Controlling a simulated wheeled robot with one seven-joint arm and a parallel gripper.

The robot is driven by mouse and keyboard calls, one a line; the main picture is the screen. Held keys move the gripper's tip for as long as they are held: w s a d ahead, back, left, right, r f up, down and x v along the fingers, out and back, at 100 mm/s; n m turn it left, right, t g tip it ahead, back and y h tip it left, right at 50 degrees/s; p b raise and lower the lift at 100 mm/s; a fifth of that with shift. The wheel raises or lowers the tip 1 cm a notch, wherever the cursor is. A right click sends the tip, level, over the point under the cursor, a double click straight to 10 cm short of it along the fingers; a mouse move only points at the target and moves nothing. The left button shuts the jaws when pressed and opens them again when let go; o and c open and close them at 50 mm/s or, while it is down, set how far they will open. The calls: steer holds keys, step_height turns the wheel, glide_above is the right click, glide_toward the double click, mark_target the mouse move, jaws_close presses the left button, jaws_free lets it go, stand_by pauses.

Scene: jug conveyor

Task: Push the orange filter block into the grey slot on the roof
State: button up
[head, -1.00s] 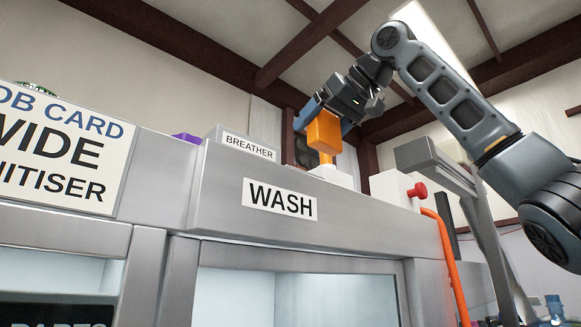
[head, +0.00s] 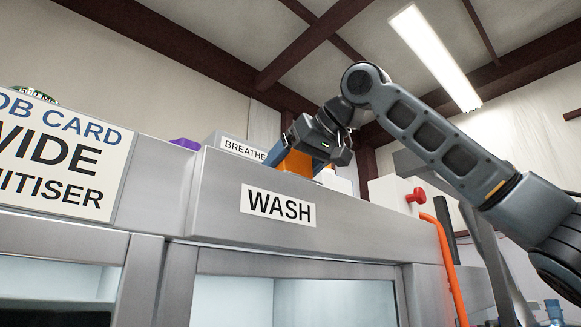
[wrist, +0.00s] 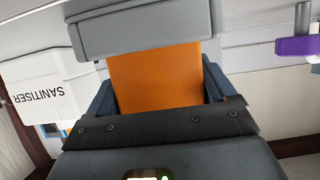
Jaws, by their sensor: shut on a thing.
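My gripper (head: 297,160) is shut on the orange filter block (head: 295,165), above the machine roof and beside the grey housing labelled BREATHER (head: 228,141). In the wrist view the block (wrist: 155,78) lies between the blue fingers of my gripper (wrist: 160,90). Its far end meets the edge of a grey housing (wrist: 145,32). The slot opening is hidden, so I cannot tell whether the block's end is inside it or only against its edge.
A white box labelled SANITISER (wrist: 40,88) is at the left of the wrist view. A purple object (head: 185,144) is left of the housing. A white box with a red knob (head: 415,194) and an orange pipe (head: 447,262) are to the right.

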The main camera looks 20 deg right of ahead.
steer(key=shift+f, duration=0.2)
steer(key=o, duration=0.9)
steer(key=shift+r, duration=0.15)
steer(key=shift+r, duration=0.1)
steer(key=b+v, duration=0.1)
steer(key=v, duration=1.1)
steer(key=shift+b, duration=0.35)
